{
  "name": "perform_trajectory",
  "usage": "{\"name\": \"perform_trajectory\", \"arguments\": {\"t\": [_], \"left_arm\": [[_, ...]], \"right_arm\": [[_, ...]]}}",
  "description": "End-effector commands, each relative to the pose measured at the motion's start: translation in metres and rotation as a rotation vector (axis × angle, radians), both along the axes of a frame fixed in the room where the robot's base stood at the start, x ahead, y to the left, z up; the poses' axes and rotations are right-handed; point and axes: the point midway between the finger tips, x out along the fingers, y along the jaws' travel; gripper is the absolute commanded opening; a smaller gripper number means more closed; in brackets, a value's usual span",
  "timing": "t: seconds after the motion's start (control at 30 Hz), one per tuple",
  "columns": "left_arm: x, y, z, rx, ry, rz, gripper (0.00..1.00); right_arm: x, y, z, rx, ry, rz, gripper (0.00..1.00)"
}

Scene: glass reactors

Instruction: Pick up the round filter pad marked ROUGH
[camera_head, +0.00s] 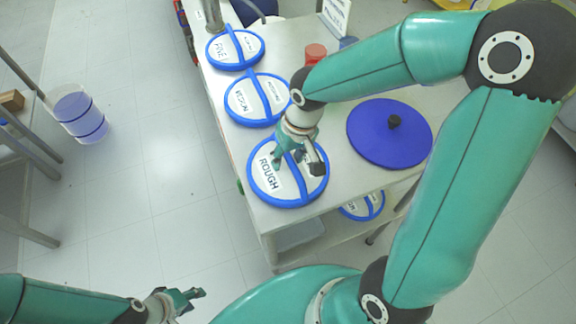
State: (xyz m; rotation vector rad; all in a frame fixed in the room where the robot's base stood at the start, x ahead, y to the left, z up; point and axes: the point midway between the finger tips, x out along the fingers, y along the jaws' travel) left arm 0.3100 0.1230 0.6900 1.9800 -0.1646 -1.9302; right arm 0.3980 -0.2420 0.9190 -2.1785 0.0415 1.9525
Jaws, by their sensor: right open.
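The round filter pad marked ROUGH (264,184) lies flat at the near end of the table. It has a white face, a blue rim and a raised blue bar across it. My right gripper (297,163) is open over the upper part of this pad, its fingers apart on either side of the bar. I cannot tell whether they touch it. The gripper hides part of the bar and the pad's upper face. My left gripper (192,296) is low at the bottom left, over the floor and away from the table. Its jaw gap is unclear.
Two similar pads, MEDIUM (243,102) and FINE (226,50), lie further back on the table (222,107). A blue disc with a black knob (372,140) lies to the right. A red-capped item (315,53) stands behind. Another pad (372,206) is on the lower shelf.

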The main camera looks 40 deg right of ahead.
Motion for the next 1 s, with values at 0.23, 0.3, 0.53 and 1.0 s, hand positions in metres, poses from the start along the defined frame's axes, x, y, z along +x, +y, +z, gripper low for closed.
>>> {"name": "perform_trajectory", "arguments": {"t": [0.23, 0.3, 0.53, 1.0], "left_arm": [[0.0, 0.0, -0.0044, 0.0, 0.0, 0.0, 0.4], [0.0, 0.0, -0.0048, 0.0, 0.0, 0.0, 0.4], [0.0, 0.0, -0.0046, 0.0, 0.0, 0.0, 0.4], [0.0001, 0.0001, -0.0046, 0.0, 0.0, 0.0, 0.4]], "right_arm": [[0.0001, 0.0002, -0.003, 0.0, 0.0, 0.001, 0.48], [0.0002, 0.0002, -0.0032, 0.0, 0.0, 0.001, 0.48], [0.0003, 0.0004, -0.003, 0.0, 0.0, 0.001, 0.48], [0.0003, 0.0006, -0.0031, 0.0, 0.0, 0.002, 0.0]]}}
